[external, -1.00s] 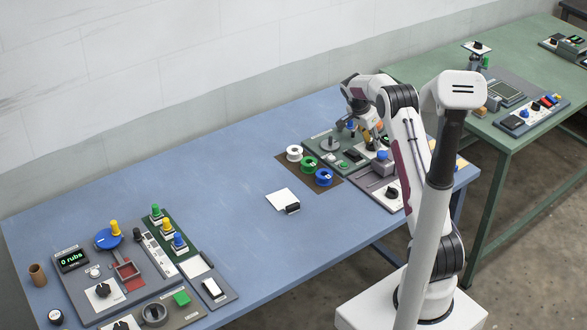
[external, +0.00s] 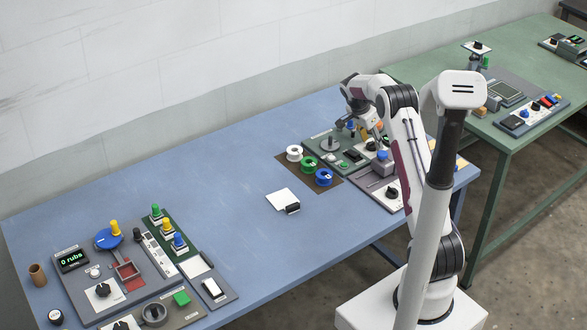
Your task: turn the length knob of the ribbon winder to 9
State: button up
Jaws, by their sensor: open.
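The ribbon winder appears to be the green panel (external: 322,143) at the right end of the blue table, with a grey round part, a dark display and a green button on it. A black knob (external: 371,145) on a white plate sits at its right side; it seems to be the length knob. Its pointer and numbers are too small to read. My gripper (external: 366,132) is open, close above and behind this knob, pointing down. The fingertips are small and partly lost among the parts behind, so I cannot tell any contact.
White, green and blue ribbon spools (external: 309,163) lie on a brown mat left of the panel. A grey panel (external: 368,183) with a blue-topped block (external: 382,158) and another black knob (external: 392,193) stands in front.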

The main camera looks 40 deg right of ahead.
aim_at(355, 155)
jog(key=shift+a+r, duration=0.2)
jog(key=shift+r, duration=0.2)
jog(key=a, duration=1.2)
jog(key=shift+s+r, duration=0.1)
jog(key=shift+s, duration=0.05)
jog(key=shift+o, duration=0.2)
jog(key=shift+s+d, duration=0.1)
jog(key=shift+d, duration=0.05)
